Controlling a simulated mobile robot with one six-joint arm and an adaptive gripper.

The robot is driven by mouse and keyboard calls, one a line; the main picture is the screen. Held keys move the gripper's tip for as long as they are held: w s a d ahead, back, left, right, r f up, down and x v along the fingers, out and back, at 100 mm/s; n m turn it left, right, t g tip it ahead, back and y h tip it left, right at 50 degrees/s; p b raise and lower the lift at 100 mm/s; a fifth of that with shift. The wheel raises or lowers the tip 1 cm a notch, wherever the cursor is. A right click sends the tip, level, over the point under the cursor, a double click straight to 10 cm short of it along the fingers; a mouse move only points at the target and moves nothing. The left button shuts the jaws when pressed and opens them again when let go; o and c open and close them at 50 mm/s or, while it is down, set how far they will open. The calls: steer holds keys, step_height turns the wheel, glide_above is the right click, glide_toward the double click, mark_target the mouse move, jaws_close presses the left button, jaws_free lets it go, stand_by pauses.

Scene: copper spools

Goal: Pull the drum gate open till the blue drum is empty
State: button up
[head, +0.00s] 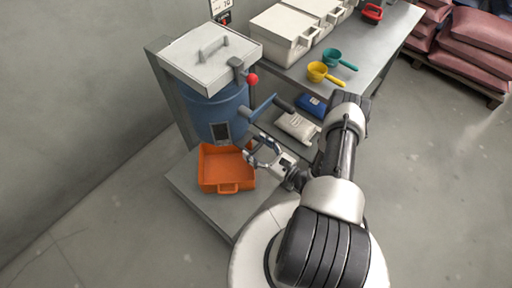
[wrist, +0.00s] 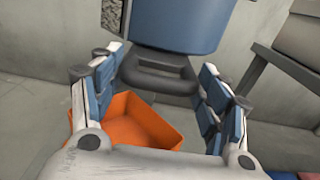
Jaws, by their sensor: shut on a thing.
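The blue drum (head: 212,108) stands at the back left under a pale lid; its lower side shows in the wrist view (wrist: 185,22). A small window (wrist: 112,14) on it shows grainy brown contents. The dark gate handle (wrist: 160,76) sticks out from the drum's underside. My gripper (head: 262,150) is at the drum's lower right, its fingers (wrist: 162,68) shut on the handle from both sides. An orange tray (head: 226,166) sits below the drum; its visible inside looks bare. It also shows in the wrist view (wrist: 140,122). The gate plate itself is hidden.
A blue crank arm with a dark grip (head: 282,103) juts out above my gripper. A red knob (head: 252,79) sits by the lid. A bench (head: 378,45) at right holds white bins and yellow and teal scoops. Open floor lies at left.

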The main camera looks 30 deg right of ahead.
steer(key=v, duration=0.4)
steer(key=shift+s+d, duration=0.1)
steer(key=shift+s, duration=0.2)
steer(key=o, duration=1.3)
steer(key=shift+o, duration=1.3)
steer(key=shift+s+d, duration=0.15)
steer(key=shift+s, duration=0.15)
steer(key=v, duration=1.1)
steer(key=shift+s, duration=0.2)
steer(key=shift+r, duration=0.1)
